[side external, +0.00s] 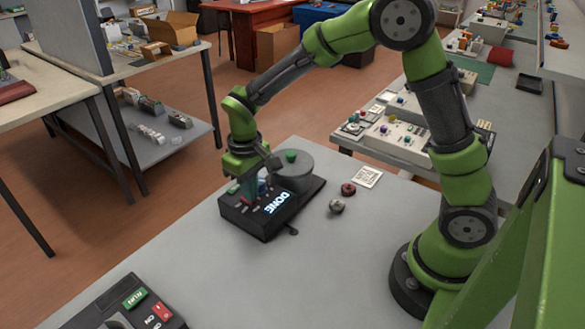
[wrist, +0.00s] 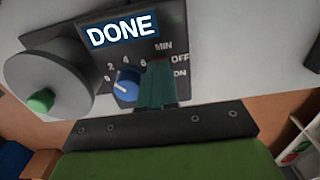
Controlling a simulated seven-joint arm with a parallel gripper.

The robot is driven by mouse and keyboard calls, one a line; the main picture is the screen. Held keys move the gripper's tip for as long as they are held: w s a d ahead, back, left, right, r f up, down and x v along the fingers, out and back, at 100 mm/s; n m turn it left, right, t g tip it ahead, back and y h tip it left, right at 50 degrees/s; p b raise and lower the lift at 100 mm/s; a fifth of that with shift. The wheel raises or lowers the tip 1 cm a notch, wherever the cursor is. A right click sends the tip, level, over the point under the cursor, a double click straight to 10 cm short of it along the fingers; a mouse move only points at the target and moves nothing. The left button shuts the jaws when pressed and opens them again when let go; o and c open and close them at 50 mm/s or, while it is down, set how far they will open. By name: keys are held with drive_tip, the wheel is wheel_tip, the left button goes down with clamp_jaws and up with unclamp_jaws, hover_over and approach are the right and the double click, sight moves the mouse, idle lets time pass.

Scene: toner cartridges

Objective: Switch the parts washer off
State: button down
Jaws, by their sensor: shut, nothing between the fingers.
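The parts washer (side external: 262,222) is a black box with a grey round drum (side external: 293,170) on the table. Its lit display (side external: 277,202) reads DONE, and the display also shows in the wrist view (wrist: 123,30). In the wrist view a blue dial (wrist: 127,84) with numbers sits on the panel. The OFF and ON labels (wrist: 180,64) are to its right. My gripper (wrist: 160,75) is shut and empty, with its teal fingers in front of the panel between the dial and these labels. The fingers hide whatever control is there; I cannot tell whether they touch it.
Another black device (side external: 130,307) with green and red buttons stands at the table's front left. Two small round parts, one red (side external: 348,189) and one grey (side external: 337,206), and a printed card (side external: 367,177) lie right of the washer. The table's middle (side external: 290,280) is clear.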

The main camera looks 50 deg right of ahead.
drive_tip(key=shift+f, duration=0.25)
drive_tip(key=shift+r, duration=3.55)
drive_tip(key=shift+s+f, duration=0.15)
drive_tip(key=shift+f, duration=0.2)
drive_tip(key=s+d+r+m+t+y, duration=0.1)
drive_tip(key=s+d+r+m+t, duration=0.1)
drive_tip(key=s+r, duration=0.3)
drive_tip(key=s+d+r+m+t+y, duration=0.1)
drive_tip(key=s+r+t, duration=0.4)
drive_tip(key=s, duration=0.6)
drive_tip(key=shift+s+d+r+m, duration=0.3)
drive_tip(key=shift+d+r+m, duration=0.2)
drive_tip(key=shift+d, duration=0.1)
